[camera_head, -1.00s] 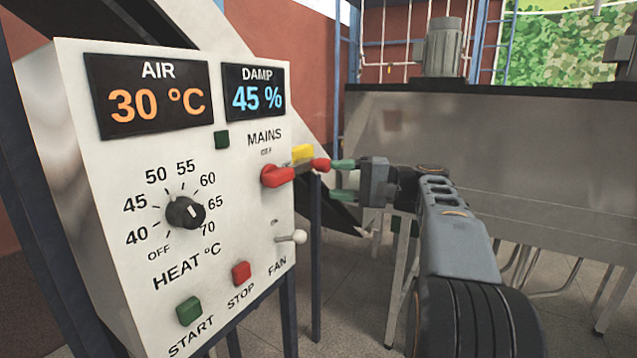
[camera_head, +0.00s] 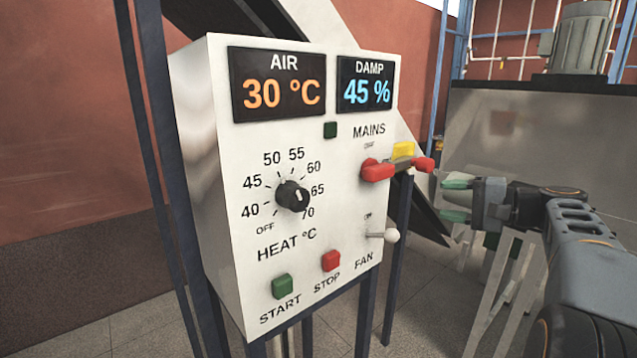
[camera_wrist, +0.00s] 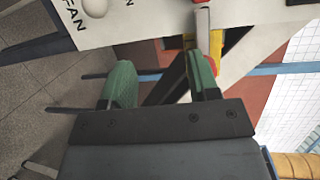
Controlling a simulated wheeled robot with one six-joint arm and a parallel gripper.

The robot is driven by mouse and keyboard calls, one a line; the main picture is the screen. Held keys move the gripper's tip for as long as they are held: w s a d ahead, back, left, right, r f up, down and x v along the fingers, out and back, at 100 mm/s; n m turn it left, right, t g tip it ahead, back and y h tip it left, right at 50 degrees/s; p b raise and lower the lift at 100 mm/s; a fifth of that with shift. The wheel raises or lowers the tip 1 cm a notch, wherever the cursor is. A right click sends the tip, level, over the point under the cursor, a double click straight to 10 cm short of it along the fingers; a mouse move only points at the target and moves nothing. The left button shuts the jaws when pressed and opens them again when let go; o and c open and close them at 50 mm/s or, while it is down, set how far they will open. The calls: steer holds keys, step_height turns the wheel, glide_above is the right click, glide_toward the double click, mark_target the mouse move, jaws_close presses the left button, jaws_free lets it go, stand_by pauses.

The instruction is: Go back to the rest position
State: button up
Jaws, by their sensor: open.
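My gripper (camera_head: 456,199) is open and empty, with green fingertips, to the right of the white control panel (camera_head: 215,190). In the head view its fingers point left at the panel's right side, and a small gap separates them from the red mains handle (camera_head: 378,171). The handle sticks out level to the right beside a yellow block (camera_head: 403,149). In the wrist view the two green fingers (camera_wrist: 160,82) stand apart, and the yellow block (camera_wrist: 217,45) shows behind the right one. The white fan lever knob (camera_head: 391,236) is below the handle.
The panel has a heat dial (camera_head: 292,196), a green start button (camera_head: 282,286) and a red stop button (camera_head: 331,261). Its displays read 30 °C and 45 %. A steel machine (camera_head: 540,130) with a motor (camera_head: 582,38) stands at the right. Floor at lower left is clear.

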steer(key=s+a+f+g+h, duration=0.2)
steer(key=s+f+h, duration=0.15)
steer(key=f, duration=0.55)
steer(key=s+a+f+g+h, duration=0.15)
steer(key=f+h, duration=0.25)
steer(key=f, duration=0.4)
steer(key=s+a+f+n+g+h, duration=0.1)
steer(key=s+a+f+n+h, duration=0.1)
steer(key=s+a+f+n, duration=0.2)
steer(key=s+a+f+n+g+h, duration=0.1)
steer(key=s+a+f+n+h, duration=0.2)
steer(key=s+a, duration=0.3)
steer(key=shift+s+a+f+n+g, duration=0.3)
steer(key=shift+s+f+n, duration=0.55)
steer(key=shift+s, duration=0.9)
